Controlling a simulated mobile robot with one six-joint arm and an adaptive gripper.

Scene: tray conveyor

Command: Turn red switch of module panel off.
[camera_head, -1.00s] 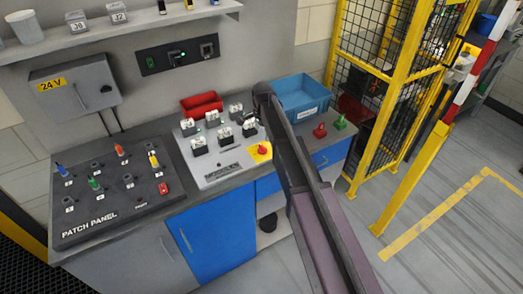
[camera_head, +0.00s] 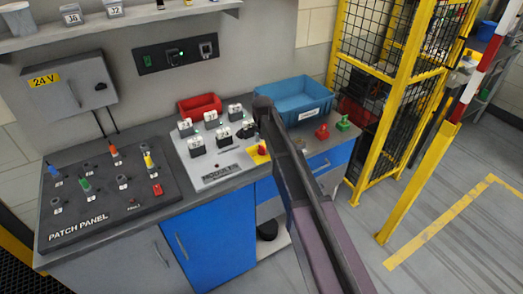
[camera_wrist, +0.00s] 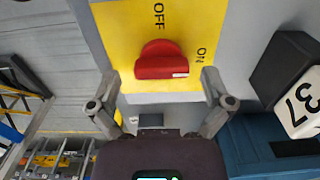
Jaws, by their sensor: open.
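The red switch (camera_wrist: 162,62) is a rotary knob on a yellow plate (camera_wrist: 122,30) marked OFF at the top and ON at the right in the wrist view. Its handle lies crosswise, with a white mark at its right end, on the ON side. My gripper (camera_wrist: 159,78) is open, with one fingertip on each side of the knob and nothing held; I cannot tell the depth gap. In the head view, the yellow plate (camera_head: 256,157) sits at the right front of the light grey module panel (camera_head: 222,172), partly beside my arm. My gripper cannot be made out there.
White numbered modules (camera_head: 196,145) stand on the panel; one (camera_wrist: 302,100) is close at the right in the wrist view. A blue bin (camera_head: 300,92) and red bin (camera_head: 200,103) stand behind. The patch panel (camera_head: 100,205) lies left, a yellow fence (camera_head: 395,110) right.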

